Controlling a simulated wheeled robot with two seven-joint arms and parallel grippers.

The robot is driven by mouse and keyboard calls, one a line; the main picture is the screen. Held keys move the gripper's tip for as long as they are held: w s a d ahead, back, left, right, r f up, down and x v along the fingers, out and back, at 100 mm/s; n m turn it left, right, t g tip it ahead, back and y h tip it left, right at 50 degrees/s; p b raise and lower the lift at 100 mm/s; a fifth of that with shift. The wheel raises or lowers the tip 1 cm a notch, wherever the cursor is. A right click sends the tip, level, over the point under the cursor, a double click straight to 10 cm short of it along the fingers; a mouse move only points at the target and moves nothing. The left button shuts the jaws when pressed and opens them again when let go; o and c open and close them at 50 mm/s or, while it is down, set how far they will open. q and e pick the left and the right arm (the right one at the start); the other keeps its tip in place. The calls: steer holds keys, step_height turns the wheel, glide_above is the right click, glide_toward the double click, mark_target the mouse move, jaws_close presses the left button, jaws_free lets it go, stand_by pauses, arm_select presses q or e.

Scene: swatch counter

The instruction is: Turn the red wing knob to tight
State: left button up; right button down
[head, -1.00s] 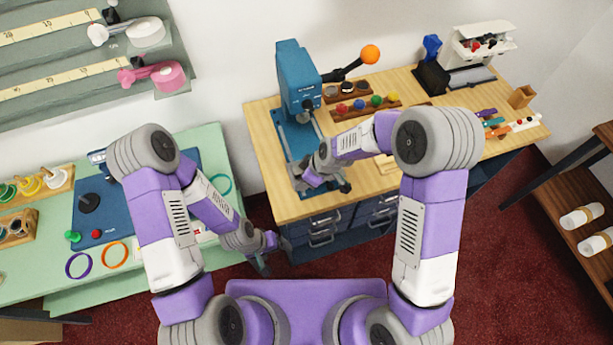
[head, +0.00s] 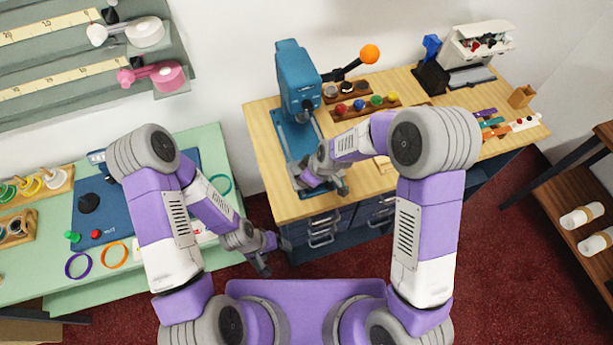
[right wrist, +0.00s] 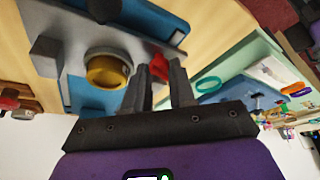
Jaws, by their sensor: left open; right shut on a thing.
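The red wing knob (right wrist: 158,62) shows in the right wrist view as a small red piece between the tips of my right gripper (right wrist: 161,72). The gripper is shut on it, and the fingers cover much of it. In the head view my right gripper (head: 338,182) is at the front of the blue press (head: 298,76), over its base, and hides the knob. Which way the wings point, I cannot tell. My left gripper (head: 272,258) is open and empty, low between the green table and the wooden counter.
The wooden counter (head: 282,207) carries the press, whose lever ends in an orange ball (head: 369,54). A rack of coloured knobs (head: 366,106) stands behind my right gripper. The green table (head: 140,272) at the left holds a blue mat and rings. Red floor lies between.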

steer(key=shift+s+a+m+t+h, duration=0.15)
steer(key=shift+m+t+h, duration=0.15)
steer(key=shift+m, duration=0.8)
steer(key=shift+a+r+m+p, duration=0.1)
steer(key=shift+m+p, duration=0.35)
steer(key=shift+m, duration=0.35)
steer(key=shift+s+a+m+t+h+p, duration=0.1)
steer(key=shift+m+t+h+p, duration=0.35)
steer(key=shift+m, duration=0.55)
steer(key=shift+m+t+h+p, duration=0.15)
steer(key=shift+m+h+p, duration=0.2)
steer(key=shift+m+p, duration=0.5)
steer(key=shift+m, duration=0.25)
steer(key=c, duration=0.9)
jaws_free()
steer(key=shift+p+v, duration=0.55)
steer(key=shift+v, duration=3.15)
